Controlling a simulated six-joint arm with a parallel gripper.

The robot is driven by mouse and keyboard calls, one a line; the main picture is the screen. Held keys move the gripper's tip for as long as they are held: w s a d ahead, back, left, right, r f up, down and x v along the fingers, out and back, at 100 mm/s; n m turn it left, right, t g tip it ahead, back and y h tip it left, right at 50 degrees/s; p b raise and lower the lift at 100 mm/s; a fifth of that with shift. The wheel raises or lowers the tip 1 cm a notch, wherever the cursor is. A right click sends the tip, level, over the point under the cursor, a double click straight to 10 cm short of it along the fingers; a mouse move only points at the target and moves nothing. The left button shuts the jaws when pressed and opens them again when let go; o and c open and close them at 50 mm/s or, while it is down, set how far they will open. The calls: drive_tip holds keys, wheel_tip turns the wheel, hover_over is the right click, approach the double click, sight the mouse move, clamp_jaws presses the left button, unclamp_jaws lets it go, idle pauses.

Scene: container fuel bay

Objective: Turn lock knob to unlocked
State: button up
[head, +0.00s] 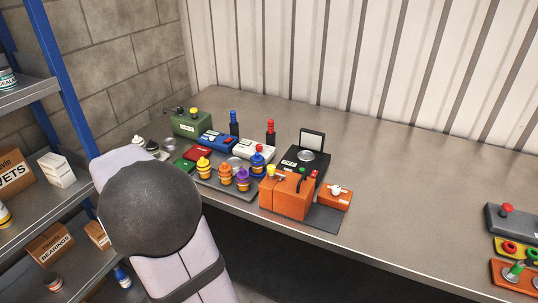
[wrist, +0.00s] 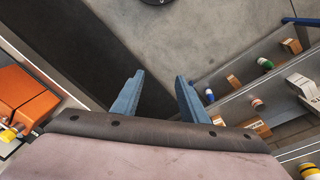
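A small orange box (head: 333,199) with a whitish knob (head: 336,190) on top sits on the bench, right of a larger orange box (head: 287,195). This may be the lock knob; its setting is too small to read. My gripper (wrist: 158,92) shows in the wrist view with two blue fingers apart and nothing between them. It hangs over the dark gap and floor, away from the bench devices. An orange box (wrist: 22,98) shows at the left edge of that view. In the head view my arm hides the gripper.
The bench (head: 400,190) holds a green box (head: 190,123), several coloured knobs and a black device (head: 303,160) close together. Its right middle is clear. Red-knobbed devices (head: 507,212) stand far right. Shelves (head: 70,265) with boxes stand left, also in the wrist view (wrist: 240,105).

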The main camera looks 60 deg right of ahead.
drive_tip(key=d+r+m+p, duration=0.1)
drive_tip(key=d+r+m, duration=0.15)
drive_tip(key=d, duration=0.35)
drive_tip(key=d+r+m+g+p, duration=0.1)
drive_tip(key=d+r+m, duration=0.15)
drive_tip(key=d, duration=0.25)
drive_tip(key=d+r+m+p, duration=0.1)
drive_tip(key=d+r+m, duration=0.15)
drive_tip(key=d, duration=0.35)
drive_tip(key=m+g+h+p, duration=0.2)
drive_tip(key=m+p, duration=0.2)
drive_tip(key=m, duration=0.6)
approach(271, 166)
drive_tip(key=shift+n, duration=0.25)
drive_tip(key=shift+p+x, duration=1.15)
drive_tip(key=shift+x, duration=2.95)
drive_tip(key=shift+s+r, duration=0.1)
clamp_jaws()
